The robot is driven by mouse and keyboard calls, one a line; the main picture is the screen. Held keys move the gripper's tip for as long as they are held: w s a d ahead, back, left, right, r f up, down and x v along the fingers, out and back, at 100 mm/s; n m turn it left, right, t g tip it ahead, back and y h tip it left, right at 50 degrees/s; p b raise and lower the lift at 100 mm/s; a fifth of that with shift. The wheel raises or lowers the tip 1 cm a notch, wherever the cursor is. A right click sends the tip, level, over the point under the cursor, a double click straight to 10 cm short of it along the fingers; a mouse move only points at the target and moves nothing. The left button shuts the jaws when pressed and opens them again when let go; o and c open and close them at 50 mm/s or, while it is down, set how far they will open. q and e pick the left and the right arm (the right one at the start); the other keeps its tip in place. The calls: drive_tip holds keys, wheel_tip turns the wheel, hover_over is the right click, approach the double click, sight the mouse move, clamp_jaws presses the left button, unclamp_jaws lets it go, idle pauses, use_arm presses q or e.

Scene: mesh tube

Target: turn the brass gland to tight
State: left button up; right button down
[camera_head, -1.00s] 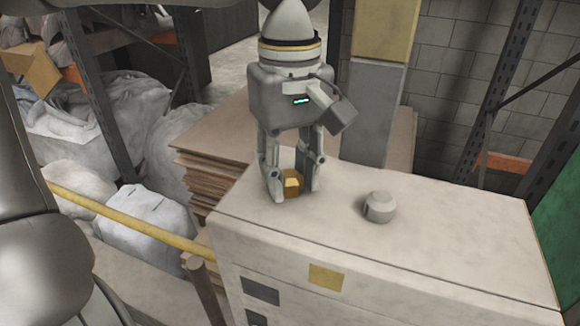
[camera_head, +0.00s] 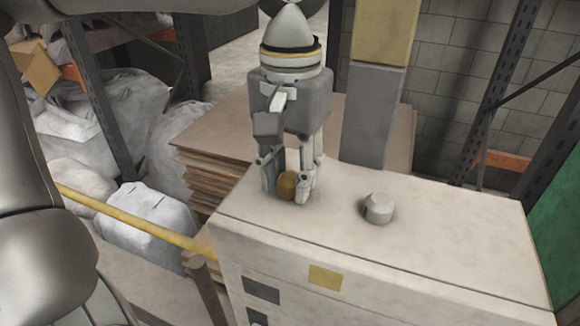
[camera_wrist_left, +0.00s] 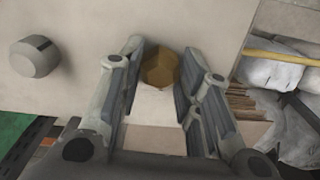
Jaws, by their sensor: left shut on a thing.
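The brass gland (camera_head: 287,186) is a faceted, gold-brown piece on the pale top of a cabinet (camera_head: 450,240), near its far left part. My left gripper (camera_head: 286,192) points down over it, with its fingers on either side. It is shut on the gland. In the left wrist view the gland (camera_wrist_left: 160,69) sits between the fingertips of the left gripper (camera_wrist_left: 166,66); the fingers partly cover its sides. Any marking for tight cannot be made out. My right gripper is not in view.
A grey round knob (camera_head: 378,208) stands on the cabinet top to the right of the gland. A grey and yellow post (camera_head: 372,115) rises behind. Stacked boards (camera_head: 200,170) and a yellow rail (camera_head: 130,216) lie to the left. The cabinet top's right side is clear.

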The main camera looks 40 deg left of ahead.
sight(291, 175)
use_arm(q)
drive_tip(key=shift+w+r+m, duration=0.1)
drive_tip(key=shift+m, duration=0.8)
drive_tip(key=o, duration=1)
wheel_tip(291, 175, up, 12)
idle(0.5)
